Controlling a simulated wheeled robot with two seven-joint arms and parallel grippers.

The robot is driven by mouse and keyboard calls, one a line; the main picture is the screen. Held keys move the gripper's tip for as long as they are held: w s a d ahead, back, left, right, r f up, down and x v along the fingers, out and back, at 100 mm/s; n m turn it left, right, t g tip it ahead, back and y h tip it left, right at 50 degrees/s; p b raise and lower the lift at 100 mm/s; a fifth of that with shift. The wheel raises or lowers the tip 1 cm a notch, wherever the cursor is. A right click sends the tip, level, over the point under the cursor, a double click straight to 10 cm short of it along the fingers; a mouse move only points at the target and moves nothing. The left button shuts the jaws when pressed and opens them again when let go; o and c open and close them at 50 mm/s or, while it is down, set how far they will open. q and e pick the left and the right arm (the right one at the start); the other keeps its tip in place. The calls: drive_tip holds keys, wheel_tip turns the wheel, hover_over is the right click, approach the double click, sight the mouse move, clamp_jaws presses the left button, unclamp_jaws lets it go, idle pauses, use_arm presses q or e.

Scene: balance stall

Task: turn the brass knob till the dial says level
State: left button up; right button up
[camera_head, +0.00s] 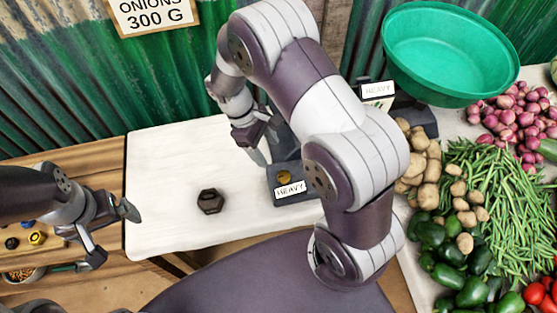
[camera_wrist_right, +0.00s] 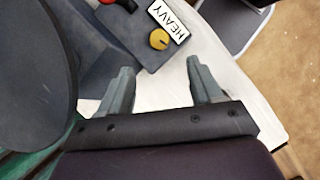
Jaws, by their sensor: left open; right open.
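The brass knob (camera_head: 284,177) sits on the dark grey base of the balance (camera_head: 283,153), beside a white label reading HEAVY (camera_head: 290,189). The right wrist view shows the knob (camera_wrist_right: 159,39) and the HEAVY label (camera_wrist_right: 169,20) beyond my fingertips. My right gripper (camera_head: 262,142) is open above the left side of the balance, apart from the knob; its fingers (camera_wrist_right: 160,80) are empty. My left gripper (camera_head: 112,232) is open and empty at the left, by the white tabletop's edge. My right arm hides much of the balance.
A dark hexagonal weight (camera_head: 210,201) lies on the white tabletop (camera_head: 165,180). A green basin (camera_head: 450,45) stands at the back right, near a second HEAVY label (camera_head: 377,89). Potatoes (camera_head: 425,160), beans (camera_head: 495,190) and peppers (camera_head: 450,265) crowd the right. The tabletop's left part is clear.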

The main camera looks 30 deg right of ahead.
sight(283, 175)
drive_tip(key=x, duration=1)
drive_tip(key=shift+w+d, duration=0.15)
drive_tip(key=shift+w, duration=0.1)
drive_tip(key=shift+s+f, duration=0.35)
drive_tip(key=shift+f, duration=0.25)
drive_tip(key=shift+w, duration=0.1)
drive_tip(key=c, duration=1.1)
